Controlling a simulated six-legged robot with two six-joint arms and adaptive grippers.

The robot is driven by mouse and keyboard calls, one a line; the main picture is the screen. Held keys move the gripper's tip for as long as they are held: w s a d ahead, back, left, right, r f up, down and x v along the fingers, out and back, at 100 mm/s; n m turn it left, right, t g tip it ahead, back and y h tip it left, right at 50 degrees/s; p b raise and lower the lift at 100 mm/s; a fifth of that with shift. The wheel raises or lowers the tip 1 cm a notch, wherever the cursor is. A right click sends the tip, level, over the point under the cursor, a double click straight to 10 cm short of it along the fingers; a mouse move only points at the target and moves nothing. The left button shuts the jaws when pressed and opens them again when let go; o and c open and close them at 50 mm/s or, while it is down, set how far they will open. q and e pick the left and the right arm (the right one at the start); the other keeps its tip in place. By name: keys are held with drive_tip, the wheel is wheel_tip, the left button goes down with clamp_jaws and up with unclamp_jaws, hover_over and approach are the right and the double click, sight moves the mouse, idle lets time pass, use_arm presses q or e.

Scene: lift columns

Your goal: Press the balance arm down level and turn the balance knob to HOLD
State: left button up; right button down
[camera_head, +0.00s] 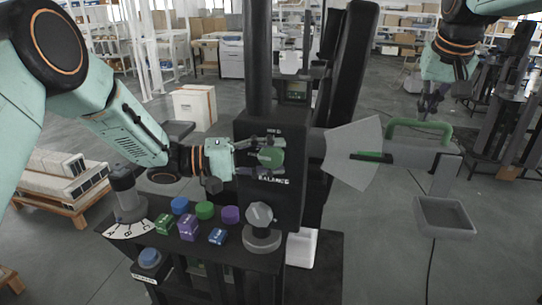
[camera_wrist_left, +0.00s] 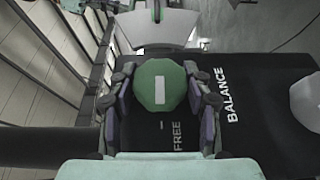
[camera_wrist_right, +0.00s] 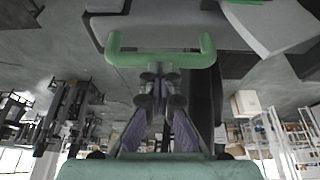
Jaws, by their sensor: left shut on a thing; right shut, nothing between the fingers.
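The green balance knob (camera_head: 270,157) sits on the front of a black box lettered BALANCE. My left gripper (camera_head: 262,157) is shut around it from the left. In the left wrist view the knob (camera_wrist_left: 160,85) is between the fingers (camera_wrist_left: 160,100), its white mark in line with the FREE label (camera_wrist_left: 178,136). The grey balance arm (camera_head: 425,155) reaches right from the box past a pale fan-shaped scale (camera_head: 345,150). Its green handle (camera_head: 420,125) is on top. My right gripper (camera_head: 427,112) is shut and empty just above the handle; I cannot tell if they touch.
A grey tray (camera_head: 445,216) hangs below the arm's right end. A pallet (camera_head: 62,190) stands at left.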

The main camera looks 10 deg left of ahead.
use_arm(q)
drive_tip(key=shift+r, duration=0.15)
use_arm(e)
drive_tip(key=shift+f, duration=0.1)
use_arm(q)
drive_tip(key=m+y, duration=0.1)
drive_tip(key=y, duration=0.2)
drive_tip(key=shift+r+g, duration=0.1)
drive_tip(key=shift+g, duration=0.3)
drive_tip(key=m+y, duration=0.1)
drive_tip(key=y, duration=0.3)
drive_tip(key=shift+g, duration=0.3)
drive_tip(key=m+y, duration=0.1)
drive_tip(key=y, duration=0.3)
drive_tip(key=shift+f+m+g+y, duration=0.15)
drive_tip(key=shift+m+y, duration=0.1)
drive_tip(key=shift+y, duration=0.75)
drive_tip(key=shift+f+m+g+y, duration=0.15)
drive_tip(key=shift+m+y, duration=0.1)
drive_tip(key=shift+y, duration=0.75)
drive_tip(key=shift+r, duration=0.1)
drive_tip(key=o, duration=1.1)
